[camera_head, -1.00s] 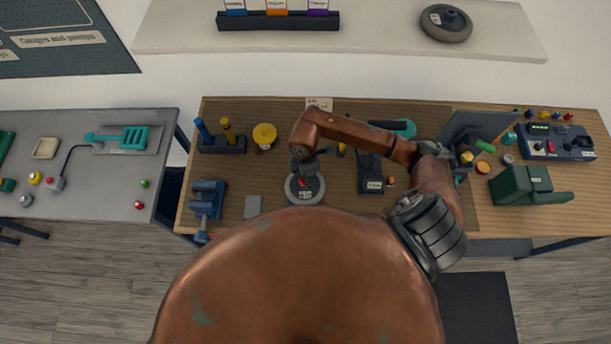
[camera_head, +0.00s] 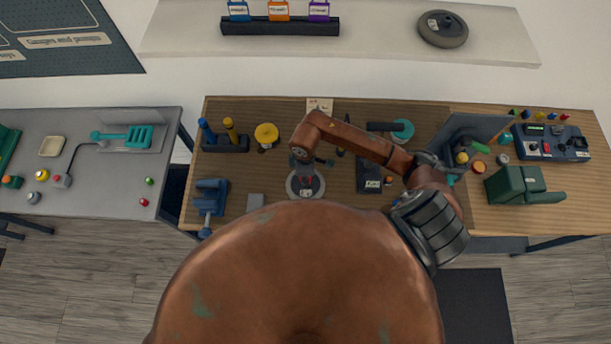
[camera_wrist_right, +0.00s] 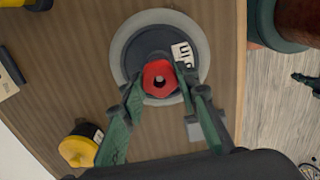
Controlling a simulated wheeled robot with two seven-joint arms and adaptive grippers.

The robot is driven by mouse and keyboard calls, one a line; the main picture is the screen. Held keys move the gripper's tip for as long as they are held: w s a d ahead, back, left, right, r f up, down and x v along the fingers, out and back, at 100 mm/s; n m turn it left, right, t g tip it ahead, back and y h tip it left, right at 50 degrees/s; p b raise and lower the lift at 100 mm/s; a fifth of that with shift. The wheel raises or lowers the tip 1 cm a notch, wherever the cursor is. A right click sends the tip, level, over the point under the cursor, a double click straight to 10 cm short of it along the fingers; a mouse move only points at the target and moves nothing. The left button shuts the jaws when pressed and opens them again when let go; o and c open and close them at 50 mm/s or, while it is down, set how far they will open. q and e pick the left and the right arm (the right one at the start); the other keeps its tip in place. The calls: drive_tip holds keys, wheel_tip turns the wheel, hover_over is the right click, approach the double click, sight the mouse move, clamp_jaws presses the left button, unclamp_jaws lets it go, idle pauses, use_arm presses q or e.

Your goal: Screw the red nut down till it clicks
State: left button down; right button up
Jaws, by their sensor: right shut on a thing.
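The red nut (camera_wrist_right: 160,78) sits on the dark hub of a grey-rimmed wheel (camera_wrist_right: 202,62) with a white label, seen in the right wrist view. The same wheel (camera_head: 293,190) lies flat on the wooden bench in the head view, partly under my right gripper. My right gripper (camera_wrist_right: 161,97) reaches down over the hub, with one green finger on each side of the nut, shut on it. In the head view the right gripper (camera_head: 303,165) is small and the nut is hard to make out. My left gripper is not in view.
A blue vise (camera_head: 210,197) and a grey block (camera_head: 255,201) stand left of the wheel. A yellow-topped item (camera_head: 266,134) and a dark rack (camera_head: 226,145) are behind it to the left. A dark device (camera_head: 369,173) stands to the right, under my arm.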

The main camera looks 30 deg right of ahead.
drive_tip(key=shift+a+r, duration=0.15)
drive_tip(key=shift+a, duration=0.2)
drive_tip(key=o, duration=1)
drive_tip(key=shift+a, duration=0.1)
drive_tip(key=shift+o, duration=1)
drive_tip(key=shift+d, duration=0.3)
wheel_tip(320, 180, up, 12)
